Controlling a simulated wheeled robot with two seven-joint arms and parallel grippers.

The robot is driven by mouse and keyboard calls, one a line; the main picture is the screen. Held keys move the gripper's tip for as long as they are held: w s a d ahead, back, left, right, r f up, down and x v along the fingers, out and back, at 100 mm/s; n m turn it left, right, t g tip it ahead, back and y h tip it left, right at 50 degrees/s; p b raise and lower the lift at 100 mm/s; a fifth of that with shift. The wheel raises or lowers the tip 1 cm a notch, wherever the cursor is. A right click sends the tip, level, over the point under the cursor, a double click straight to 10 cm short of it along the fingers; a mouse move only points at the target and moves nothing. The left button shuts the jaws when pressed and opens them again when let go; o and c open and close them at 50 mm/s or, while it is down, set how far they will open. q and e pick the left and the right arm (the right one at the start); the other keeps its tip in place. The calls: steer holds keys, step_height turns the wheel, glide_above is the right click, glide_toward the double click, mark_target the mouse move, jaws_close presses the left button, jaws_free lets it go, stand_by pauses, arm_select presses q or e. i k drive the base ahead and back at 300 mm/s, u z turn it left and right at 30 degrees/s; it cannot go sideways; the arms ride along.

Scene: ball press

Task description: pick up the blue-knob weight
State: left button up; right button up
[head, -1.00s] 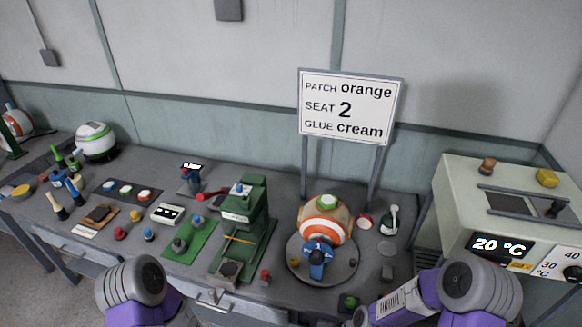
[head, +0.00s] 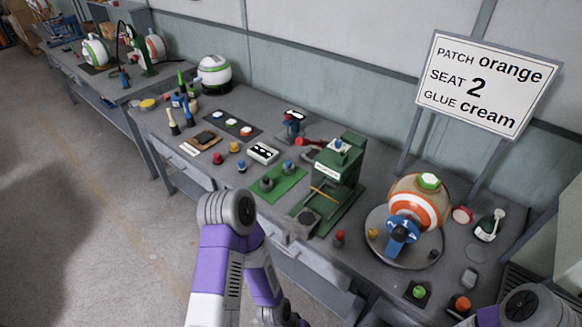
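Several small knobbed pieces are on the long grey bench. A small piece with a blue top (head: 241,166) stands beside a red-topped piece (head: 217,158) and a yellow-topped piece (head: 234,148). Another grey piece with a bluish knob (head: 288,167) stands on the green mat (head: 286,186), next to a darker piece with a greenish knob (head: 266,183). I cannot tell for sure which is the blue-knob weight. My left arm is in front of the bench, running down to the bottom edge; its gripper fingers do not show. My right arm shows only at the bottom right corner.
A green press (head: 338,172) stands right of the mat. Right of it, a striped ball (head: 418,204) with a blue clamp sits on a round plate (head: 376,246). A sign (head: 482,83) stands behind. Open floor (head: 70,230) lies at left.

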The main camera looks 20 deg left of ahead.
mark_target(289, 169)
steer(key=u, duration=2.75)
steer(key=i, duration=1.95)
steer(key=z, duration=1.7)
